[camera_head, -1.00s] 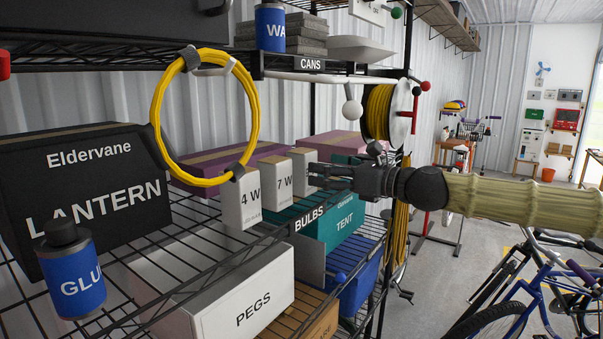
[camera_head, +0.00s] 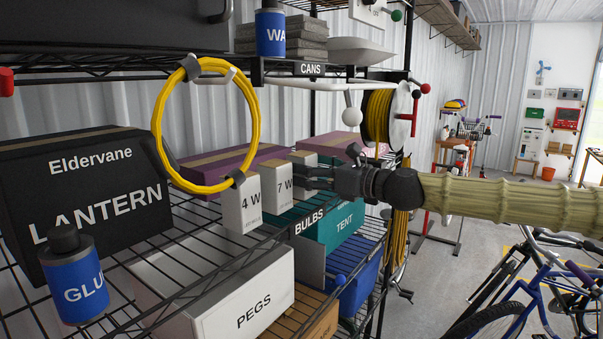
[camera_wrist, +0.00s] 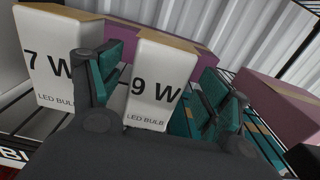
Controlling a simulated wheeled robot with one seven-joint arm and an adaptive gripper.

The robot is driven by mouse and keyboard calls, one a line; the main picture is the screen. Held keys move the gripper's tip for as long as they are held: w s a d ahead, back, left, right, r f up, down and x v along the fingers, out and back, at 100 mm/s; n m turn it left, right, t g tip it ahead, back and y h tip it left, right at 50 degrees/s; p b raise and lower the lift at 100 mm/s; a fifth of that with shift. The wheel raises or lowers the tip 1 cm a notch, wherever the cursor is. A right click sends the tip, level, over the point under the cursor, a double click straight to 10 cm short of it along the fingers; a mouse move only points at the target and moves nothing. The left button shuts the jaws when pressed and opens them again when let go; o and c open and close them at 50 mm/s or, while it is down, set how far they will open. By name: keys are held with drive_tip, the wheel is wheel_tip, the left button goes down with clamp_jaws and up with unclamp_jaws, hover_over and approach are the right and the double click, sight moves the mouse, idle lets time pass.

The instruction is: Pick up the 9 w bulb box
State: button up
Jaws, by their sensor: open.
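The 9 w bulb box (camera_wrist: 155,88) is a white upright box with a tan top. In the wrist view it stands between the two teal-padded fingers of my gripper (camera_wrist: 166,82). The fingers are open, one on each side of it; I cannot tell whether either touches. In the head view my gripper (camera_head: 304,177) reaches in from the right and partly hides the 9 w box (camera_head: 303,157). The 7 W box (camera_head: 276,187) stands to its left, also in the wrist view (camera_wrist: 55,70), close to the left finger. The 4 W box (camera_head: 241,207) is further left.
A yellow cable ring (camera_head: 157,125) hangs in front of the shelf, near the 4 W box. A black lantern box (camera_head: 95,215) and a blue glue bottle (camera_head: 78,280) stand left. A purple box (camera_head: 215,165) lies behind. A teal tent box (camera_head: 343,228) sits below the bulbs.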

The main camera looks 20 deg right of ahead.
drive_tip(key=shift+p+x, duration=0.35)
drive_tip(key=shift+x, duration=0.95)
drive_tip(key=c, duration=1.1)
